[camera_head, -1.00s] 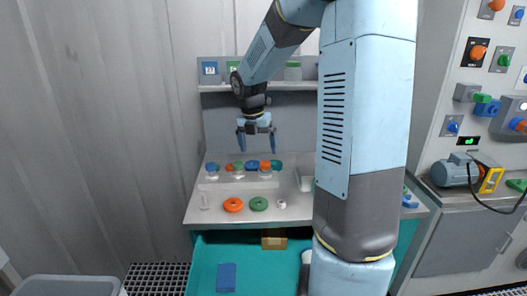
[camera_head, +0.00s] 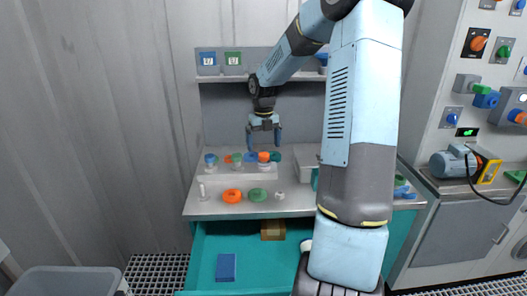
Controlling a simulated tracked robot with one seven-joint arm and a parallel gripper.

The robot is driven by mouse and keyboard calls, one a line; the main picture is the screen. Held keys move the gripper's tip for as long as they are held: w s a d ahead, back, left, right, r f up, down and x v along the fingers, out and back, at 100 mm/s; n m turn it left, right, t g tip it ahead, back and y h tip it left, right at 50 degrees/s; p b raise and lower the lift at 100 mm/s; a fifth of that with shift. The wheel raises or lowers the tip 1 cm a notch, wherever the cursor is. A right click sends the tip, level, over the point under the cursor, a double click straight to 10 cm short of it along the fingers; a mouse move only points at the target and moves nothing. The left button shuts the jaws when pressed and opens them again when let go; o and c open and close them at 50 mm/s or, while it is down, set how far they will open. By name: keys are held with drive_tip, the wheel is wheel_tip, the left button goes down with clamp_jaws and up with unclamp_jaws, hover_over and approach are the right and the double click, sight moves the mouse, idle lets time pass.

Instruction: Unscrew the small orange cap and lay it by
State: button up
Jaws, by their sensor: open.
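A row of small vessels with coloured caps stands in a rack (camera_head: 238,172) on the bench. One orange cap (camera_head: 263,157) sits on a vessel near the right end of the row. A smaller-looking orange patch (camera_head: 228,159) shows further left, partly hidden among its neighbours. I cannot tell for certain which is the small orange cap. My gripper (camera_head: 264,142) is open, points down and is empty. In the picture its fingers are just above the right-hand orange cap, apart from it; the depth between them is hard to judge.
A large orange ring (camera_head: 232,195), a green ring (camera_head: 257,195) and a small white piece (camera_head: 279,195) lie on the front of the bench (camera_head: 210,209). An open teal drawer (camera_head: 252,258) holds a blue block (camera_head: 226,266). A shelf (camera_head: 222,77) hangs behind.

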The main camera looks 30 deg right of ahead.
sight(264, 154)
drive_tip(key=shift+r+m, duration=0.15)
drive_tip(key=shift+m, duration=0.15)
drive_tip(key=shift+m, duration=0.4)
drive_tip(key=m, duration=0.7)
drive_tip(key=shift+m, duration=0.4)
drive_tip(key=m, duration=0.9)
drive_tip(key=shift+m, duration=0.4)
drive_tip(key=shift+f, duration=2.15)
